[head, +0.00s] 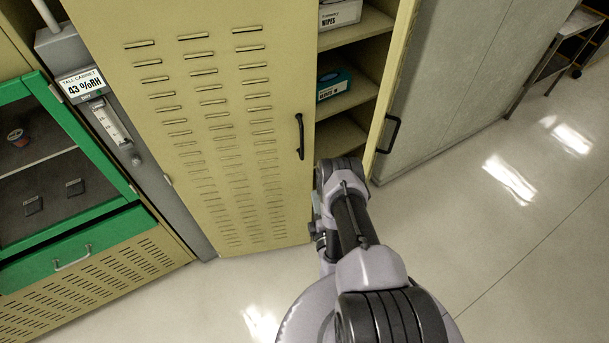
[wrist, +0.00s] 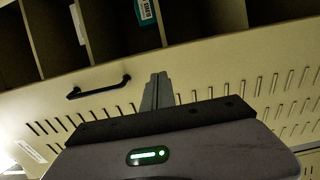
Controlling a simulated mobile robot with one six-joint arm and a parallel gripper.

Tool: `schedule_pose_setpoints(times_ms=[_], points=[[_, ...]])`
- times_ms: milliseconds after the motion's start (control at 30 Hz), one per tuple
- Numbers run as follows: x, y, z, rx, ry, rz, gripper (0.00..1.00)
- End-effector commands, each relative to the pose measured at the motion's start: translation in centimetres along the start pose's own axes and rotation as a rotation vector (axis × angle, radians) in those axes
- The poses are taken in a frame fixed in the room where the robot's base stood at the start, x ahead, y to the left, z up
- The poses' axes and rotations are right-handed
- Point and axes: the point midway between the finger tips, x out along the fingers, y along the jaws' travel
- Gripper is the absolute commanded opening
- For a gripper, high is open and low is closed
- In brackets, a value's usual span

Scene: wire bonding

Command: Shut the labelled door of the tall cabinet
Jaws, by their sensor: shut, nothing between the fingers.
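The tall cabinet's louvred tan door (head: 215,60) stands partly open, swung out from its left side. It has a black handle (head: 300,137) near its free edge, with shelves beyond. In the wrist view the louvred door (wrist: 215,93) fills the middle, with its handle (wrist: 99,87) and a small white label (wrist: 32,152) at the lower left, too small to read. My gripper (wrist: 158,80) is shut and empty, in front of the door's outer face, off to one side of the handle. I cannot tell whether it touches. In the head view my arm hides the fingers.
A wipes box (head: 340,13) and a teal box (head: 334,84) sit on the shelves. A second black handle (head: 388,135) shows by the tan strip right of the shelves. A grey post (head: 105,130) and green-framed cabinet (head: 75,245) stand left. Floor (head: 500,240) is clear at right.

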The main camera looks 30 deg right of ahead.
Motion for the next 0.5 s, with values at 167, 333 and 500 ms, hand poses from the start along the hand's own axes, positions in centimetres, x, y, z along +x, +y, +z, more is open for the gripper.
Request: schedule_pose_setpoints(times_ms=[167, 333, 500], points=[[1.1, -1.1, 0.0, -0.001, 0.001, 0.002, 0.00], [1.6, -1.0, 0.0, -0.001, 0.002, 0.002, 0.00], [2.2, -0.5, -0.1, -0.003, 0.003, 0.006, 0.00]])
